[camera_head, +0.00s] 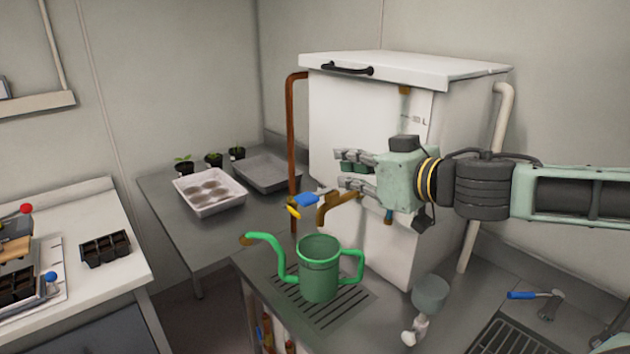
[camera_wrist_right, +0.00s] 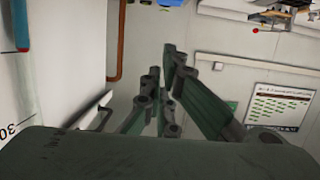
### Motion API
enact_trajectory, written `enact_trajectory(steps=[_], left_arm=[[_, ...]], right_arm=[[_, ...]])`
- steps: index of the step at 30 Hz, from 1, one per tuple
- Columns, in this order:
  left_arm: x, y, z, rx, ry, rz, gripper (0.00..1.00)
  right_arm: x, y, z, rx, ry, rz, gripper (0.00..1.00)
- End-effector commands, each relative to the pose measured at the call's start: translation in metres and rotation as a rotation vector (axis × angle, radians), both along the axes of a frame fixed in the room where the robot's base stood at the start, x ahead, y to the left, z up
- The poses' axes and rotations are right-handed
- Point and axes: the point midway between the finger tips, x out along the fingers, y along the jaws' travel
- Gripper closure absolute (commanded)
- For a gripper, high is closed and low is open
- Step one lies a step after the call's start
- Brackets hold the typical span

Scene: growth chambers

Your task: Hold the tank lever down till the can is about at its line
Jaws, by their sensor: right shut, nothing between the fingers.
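The white tank (camera_head: 360,125) stands on the counter at centre. A brass tap (camera_head: 335,206) comes out of its front, with a blue-handled lever (camera_head: 305,200) beside it to the left. The green watering can (camera_head: 318,280) stands upright on the drain grate under the tap. The water level in it cannot be made out, and I see no clear stream. My right gripper (camera_head: 341,168) is shut and empty, in front of the tank, above the tap and lever and apart from them. Its fingers also show in the right wrist view (camera_wrist_right: 165,100). My left gripper is not in view.
A copper pipe (camera_head: 291,140) runs down the tank's left side. A grey-green cup-like object (camera_head: 430,295) stands right of the can. A blue-handled tool (camera_head: 535,295) lies farther right. Trays (camera_head: 208,205) and seedlings (camera_head: 214,159) sit on the back-left table.

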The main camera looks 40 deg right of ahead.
Motion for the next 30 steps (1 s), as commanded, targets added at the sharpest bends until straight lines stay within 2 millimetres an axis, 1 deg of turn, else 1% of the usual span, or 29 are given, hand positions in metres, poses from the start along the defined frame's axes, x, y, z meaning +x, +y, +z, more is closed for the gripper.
enact_trajectory(steps=[5, 8, 26, 27, 30], left_arm=[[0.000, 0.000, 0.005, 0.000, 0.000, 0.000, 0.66], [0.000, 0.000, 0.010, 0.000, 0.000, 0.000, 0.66], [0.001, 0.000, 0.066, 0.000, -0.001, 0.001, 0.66], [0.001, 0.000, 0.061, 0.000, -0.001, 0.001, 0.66], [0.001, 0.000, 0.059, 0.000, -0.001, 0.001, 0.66]], right_arm=[[0.007, 0.001, -0.001, 0.000, 0.002, 0.002, 1.00], [0.017, 0.003, -0.002, 0.002, 0.002, 0.005, 1.00], [0.099, 0.009, -0.020, 0.003, 0.001, 0.001, 1.00], [0.098, 0.008, -0.033, -0.001, 0.006, 0.000, 1.00], [0.097, 0.008, -0.049, -0.002, 0.005, 0.000, 1.00]])
